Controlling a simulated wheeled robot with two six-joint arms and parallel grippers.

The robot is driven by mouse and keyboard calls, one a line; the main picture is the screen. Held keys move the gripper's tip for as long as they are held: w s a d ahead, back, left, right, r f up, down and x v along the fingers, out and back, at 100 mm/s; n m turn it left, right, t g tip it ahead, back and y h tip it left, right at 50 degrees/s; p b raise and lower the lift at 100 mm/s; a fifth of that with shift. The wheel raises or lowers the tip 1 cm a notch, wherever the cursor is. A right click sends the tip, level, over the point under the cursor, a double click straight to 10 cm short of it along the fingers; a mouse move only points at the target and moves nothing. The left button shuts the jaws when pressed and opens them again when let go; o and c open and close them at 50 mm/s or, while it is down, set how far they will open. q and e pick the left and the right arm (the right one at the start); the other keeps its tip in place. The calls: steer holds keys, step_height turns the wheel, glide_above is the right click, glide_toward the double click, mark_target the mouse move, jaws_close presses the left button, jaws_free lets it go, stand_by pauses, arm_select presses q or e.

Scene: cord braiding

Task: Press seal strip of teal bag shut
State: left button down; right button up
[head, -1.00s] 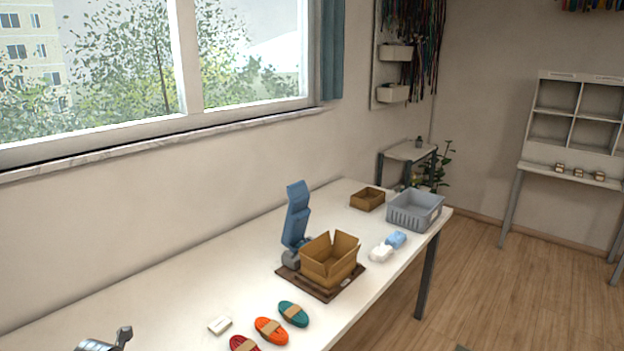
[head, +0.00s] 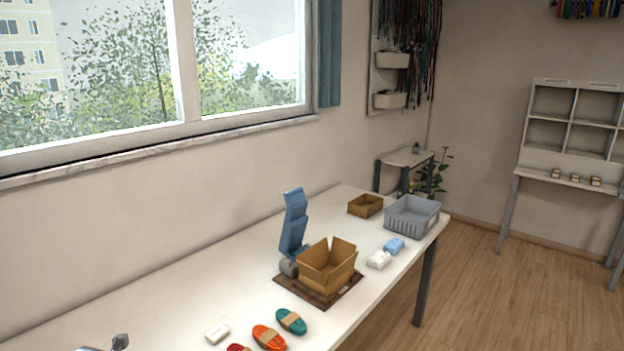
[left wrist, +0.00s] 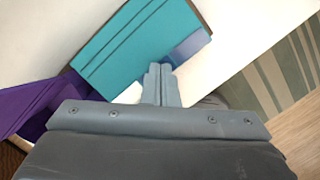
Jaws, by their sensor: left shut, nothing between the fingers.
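The teal bag (left wrist: 130,50) lies flat in the left wrist view, with dark parallel lines running along it and a bluish-grey patch (left wrist: 188,48) near its right end. My left gripper (left wrist: 160,68) is shut and empty, its fingertips over the bag's lower right part. I cannot tell whether the tips touch it. The bag does not show in the head view. There, only a small grey piece of my left arm shows at the bottom left edge. My right gripper is in neither view.
Purple material (left wrist: 40,105) lies left of the bag. On the white table (head: 180,290) are red, orange and teal cord bundles (head: 291,321), a white block (head: 217,333), an open cardboard box (head: 327,270), a blue stand (head: 293,222) and a grey crate (head: 411,216).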

arm_select(q)
steer(key=shift+s+r, duration=0.1)
steer(key=shift+r, duration=0.15)
steer(key=shift+s+a+p, duration=0.45)
steer(key=shift+s+a, duration=1.15)
steer(key=shift+s, duration=0.15)
steer(key=shift+f+b, duration=0.65)
steer(key=shift+b, duration=0.05)
steer(key=w+p+v, duration=0.2)
steer(key=p+v, duration=0.3)
steer(key=v, duration=0.3)
steer(key=shift+r, duration=0.15)
